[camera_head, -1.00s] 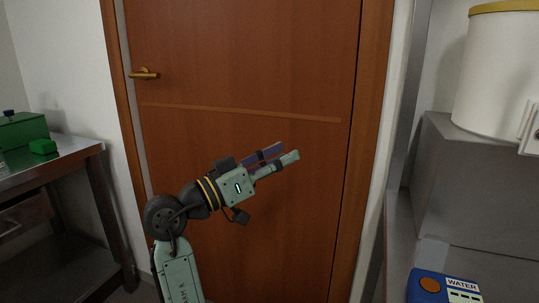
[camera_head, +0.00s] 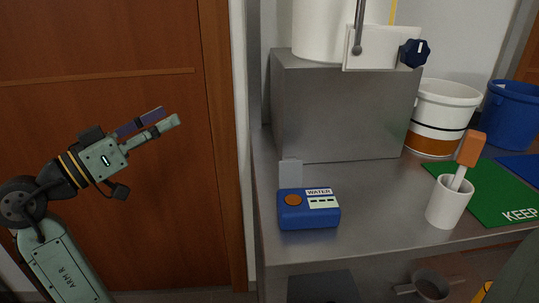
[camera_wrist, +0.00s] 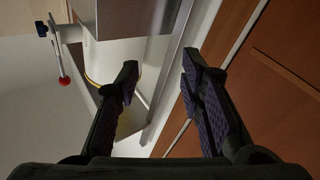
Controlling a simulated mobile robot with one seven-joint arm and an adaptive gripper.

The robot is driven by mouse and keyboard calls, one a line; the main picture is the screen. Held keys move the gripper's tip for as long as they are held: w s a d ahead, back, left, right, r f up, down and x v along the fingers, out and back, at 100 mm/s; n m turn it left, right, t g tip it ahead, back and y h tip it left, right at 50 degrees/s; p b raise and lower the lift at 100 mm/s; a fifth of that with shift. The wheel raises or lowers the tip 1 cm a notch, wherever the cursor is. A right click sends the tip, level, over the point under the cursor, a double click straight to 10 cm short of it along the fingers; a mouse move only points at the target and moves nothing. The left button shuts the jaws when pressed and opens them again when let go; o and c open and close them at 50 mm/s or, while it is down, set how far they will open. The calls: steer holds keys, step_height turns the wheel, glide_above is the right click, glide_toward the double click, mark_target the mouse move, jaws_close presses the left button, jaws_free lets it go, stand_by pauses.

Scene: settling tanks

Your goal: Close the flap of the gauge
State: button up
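The gauge (camera_head: 309,210) is a blue box with an orange round button and a WATER label. It stands on the metal bench near its front left. A pale grey flap (camera_head: 291,172) stands upright at the back left of the box, so the flap looks open. My gripper (camera_head: 168,117) is in front of the brown door, left of the gauge and apart from it. In the wrist view my gripper (camera_wrist: 160,62) has its two fingers spread with nothing between them. I cannot make out the gauge in the wrist view.
A white tank with a dark blue knob (camera_head: 414,53) stands on a grey metal block (camera_head: 345,110) behind the gauge. Right of the gauge, a white cup (camera_head: 448,205) holds an orange-handled tool. A green mat (camera_head: 480,190) and buckets lie farther right. Bare bench surrounds the gauge.

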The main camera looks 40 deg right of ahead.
steer(key=s+d+f+m+g, duration=0.2)
steer(key=s+d+m+g, duration=0.2)
steer(key=s+g, duration=0.15)
steer(key=m+g+y+b, duration=0.2)
steer(key=m+g+y, duration=0.3)
steer(key=g, duration=0.2)
glide_toward(289, 158)
steer(key=p+x, duration=0.1)
steer(key=x, duration=0.9)
steer(key=shift+d+f, duration=0.1)
jaws_close()
